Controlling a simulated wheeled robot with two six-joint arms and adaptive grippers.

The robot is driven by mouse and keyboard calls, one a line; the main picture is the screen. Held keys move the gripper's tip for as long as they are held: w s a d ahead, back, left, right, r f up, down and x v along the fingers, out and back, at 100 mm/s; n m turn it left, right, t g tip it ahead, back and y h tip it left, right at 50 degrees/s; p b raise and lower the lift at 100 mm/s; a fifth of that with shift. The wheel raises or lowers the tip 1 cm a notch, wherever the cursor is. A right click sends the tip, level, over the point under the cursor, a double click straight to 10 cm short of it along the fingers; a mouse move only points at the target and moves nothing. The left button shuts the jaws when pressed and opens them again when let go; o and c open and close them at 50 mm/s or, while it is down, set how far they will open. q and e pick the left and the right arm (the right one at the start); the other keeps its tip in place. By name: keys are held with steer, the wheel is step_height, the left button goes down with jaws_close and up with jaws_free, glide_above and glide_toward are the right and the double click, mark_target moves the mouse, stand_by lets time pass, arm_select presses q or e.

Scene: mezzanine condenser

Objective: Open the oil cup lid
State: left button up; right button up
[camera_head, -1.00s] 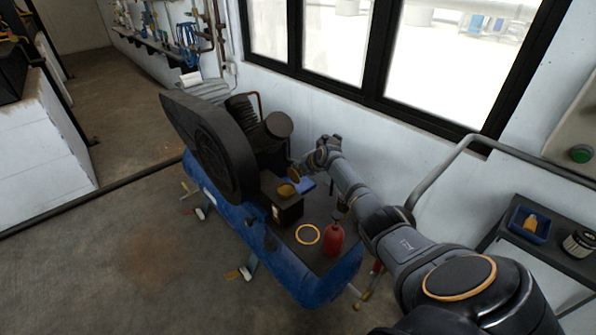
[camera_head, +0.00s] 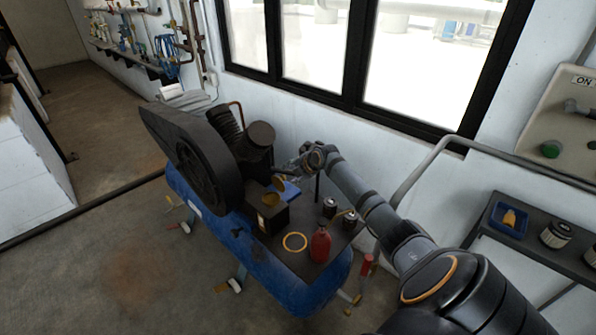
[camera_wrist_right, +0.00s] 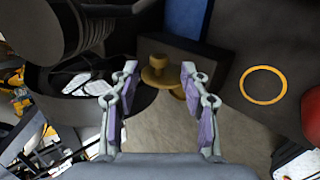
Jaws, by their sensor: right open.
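The brass oil cup (camera_head: 271,199) sits by the dark box on the compressor's top plate. In the right wrist view a brass knob and flange (camera_wrist_right: 158,76) lie beyond and between the fingers; I cannot tell cup from lid there. My right gripper (camera_head: 297,165) is close behind the brass parts, at the compressor's wall side. In the right wrist view its two purple-padded fingers (camera_wrist_right: 159,75) are spread with nothing clamped. My left gripper is out of view.
The blue compressor tank (camera_head: 252,262) carries a large black belt guard (camera_head: 190,155). A yellow ring (camera_head: 295,242), a red bottle (camera_head: 320,244) and two dark cans (camera_head: 329,207) are on its plate. A side shelf (camera_head: 520,240) stands right, and the windowed wall is behind.

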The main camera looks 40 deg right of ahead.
steer(key=v, duration=0.5)
steer(key=shift+s+r, duration=0.2)
steer(key=shift+s, duration=0.05)
